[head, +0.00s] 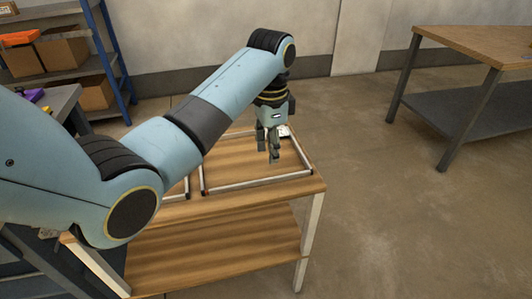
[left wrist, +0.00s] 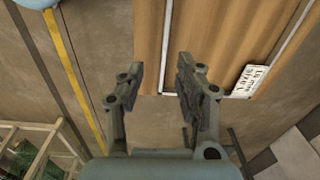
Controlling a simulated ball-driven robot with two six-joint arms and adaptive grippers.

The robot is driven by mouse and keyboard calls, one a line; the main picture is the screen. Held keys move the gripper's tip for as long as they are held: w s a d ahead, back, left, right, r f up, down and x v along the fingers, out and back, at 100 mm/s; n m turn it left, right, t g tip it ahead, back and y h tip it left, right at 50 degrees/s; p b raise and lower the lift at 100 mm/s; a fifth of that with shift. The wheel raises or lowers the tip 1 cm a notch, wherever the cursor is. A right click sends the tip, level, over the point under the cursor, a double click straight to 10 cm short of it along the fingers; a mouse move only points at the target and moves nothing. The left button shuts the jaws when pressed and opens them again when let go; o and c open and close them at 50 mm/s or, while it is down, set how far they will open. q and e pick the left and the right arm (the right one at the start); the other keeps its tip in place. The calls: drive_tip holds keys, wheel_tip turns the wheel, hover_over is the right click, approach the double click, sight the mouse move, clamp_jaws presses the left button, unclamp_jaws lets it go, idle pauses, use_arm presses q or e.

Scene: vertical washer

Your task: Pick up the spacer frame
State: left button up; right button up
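The spacer frame (head: 262,181) is a thin, pale rectangular frame lying flat on a wooden table (head: 230,212). Its far side is partly hidden by my left arm and gripper. My left gripper (head: 274,152) points down over the frame's far right part in the head view. In the left wrist view, its fingers (left wrist: 158,78) are apart with nothing held between them. A thin pale bar of the frame (left wrist: 283,40) runs over the wood right of the fingers there. I cannot tell whether the fingertips touch the frame. My right gripper is not in view.
A second pale frame (head: 186,187) lies to the left, mostly hidden behind my arm. A white printed card (head: 284,131) is at the table's far edge; it also shows in the left wrist view (left wrist: 250,81). Another table (head: 480,45) stands at right, with open floor between.

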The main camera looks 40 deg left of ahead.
use_arm(q)
drive_tip(key=w, duration=0.1)
drive_tip(key=b, duration=0.1)
hover_over(273, 178)
drive_tip(key=shift+m, duration=0.3)
wheel_tip(273, 178, down, 5)
drive_tip(key=shift+s+r, duration=0.1)
wheel_tip(273, 178, down, 5)
drive_tip(key=shift+f+b, duration=0.1)
drive_tip(key=shift+b, duration=0.6)
drive_tip(key=shift+c, duration=0.2)
clamp_jaws()
